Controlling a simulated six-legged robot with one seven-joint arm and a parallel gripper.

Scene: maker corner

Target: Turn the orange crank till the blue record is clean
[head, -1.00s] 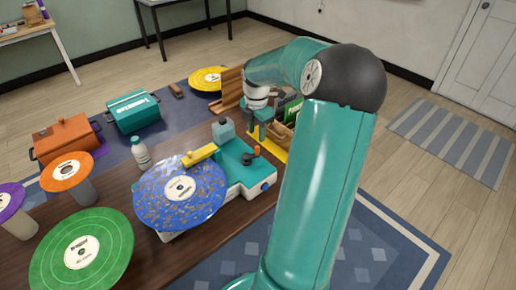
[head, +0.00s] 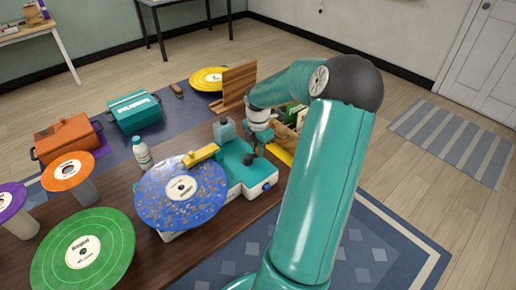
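The blue record (head: 208,185) lies flat on the white and teal cleaning machine (head: 236,170), with brown and pale specks scattered over its face. A yellow arm (head: 202,154) reaches over the record's back edge. My gripper (head: 252,156) points down at the machine's right end, where the orange crank was visible earlier. The crank is now hidden by the gripper and its fingers. The fingers are too small and covered to tell whether they are closed on the crank.
A white bottle (head: 142,155) stands left of the machine. Green (head: 110,262), orange (head: 68,185) and purple (head: 10,205) records are at the left. Orange (head: 65,138) and teal (head: 134,113) boxes and a yellow record (head: 208,78) lie behind. A wooden rack (head: 238,86) stands behind my gripper.

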